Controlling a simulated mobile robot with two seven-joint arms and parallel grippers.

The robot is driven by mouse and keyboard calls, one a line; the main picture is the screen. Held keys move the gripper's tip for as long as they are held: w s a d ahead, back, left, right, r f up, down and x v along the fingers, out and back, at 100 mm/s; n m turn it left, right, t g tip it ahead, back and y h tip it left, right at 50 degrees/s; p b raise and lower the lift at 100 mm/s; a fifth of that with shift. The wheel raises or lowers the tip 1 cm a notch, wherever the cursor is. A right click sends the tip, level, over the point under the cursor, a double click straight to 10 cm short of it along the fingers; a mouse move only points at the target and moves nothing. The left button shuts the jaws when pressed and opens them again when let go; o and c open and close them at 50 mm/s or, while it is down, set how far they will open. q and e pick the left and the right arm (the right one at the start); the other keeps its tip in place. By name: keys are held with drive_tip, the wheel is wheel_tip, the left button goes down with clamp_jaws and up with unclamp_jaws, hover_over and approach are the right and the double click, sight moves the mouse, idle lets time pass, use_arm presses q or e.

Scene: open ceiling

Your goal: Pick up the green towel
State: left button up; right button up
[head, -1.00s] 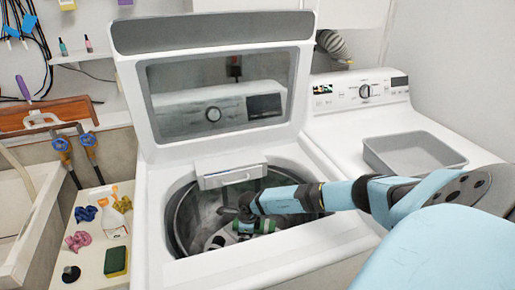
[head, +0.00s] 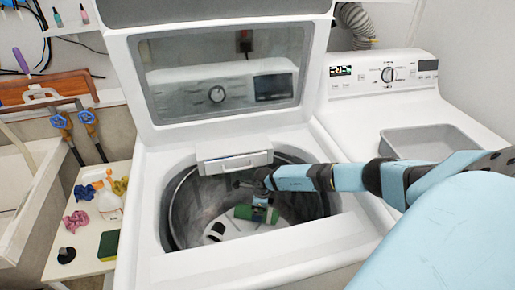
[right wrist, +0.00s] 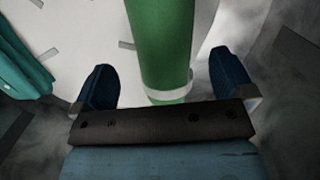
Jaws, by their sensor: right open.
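The green towel (head: 243,212) looks like a green roll lying in the drum of the open top-load washer. In the right wrist view the green roll (right wrist: 163,45), with a pale band near its end, runs between my two fingers. My right gripper (head: 259,217) reaches down into the drum at the roll. In the right wrist view my right gripper (right wrist: 165,85) is open, with a finger on each side and gaps to the roll. Whether the fingers reach below the roll cannot be told. My left gripper is not in view.
The washer's rim (head: 160,265) surrounds the drum, and its raised lid (head: 215,80) stands behind. A black-and-white item (head: 214,232) lies in the drum. A teal item (right wrist: 20,60) shows at the left of the wrist view. A grey tray (head: 430,143) sits on the right-hand machine.

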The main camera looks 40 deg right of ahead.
drive_tip(key=f, duration=0.2)
drive_tip(key=w+f, duration=0.1)
drive_tip(key=f, duration=0.1)
drive_tip(key=shift+f+b, duration=0.25)
drive_tip(key=shift+b, duration=0.05)
drive_tip(key=c, duration=1)
drive_tip(key=shift+c, duration=0.3)
drive_tip(key=shift+r, duration=0.15)
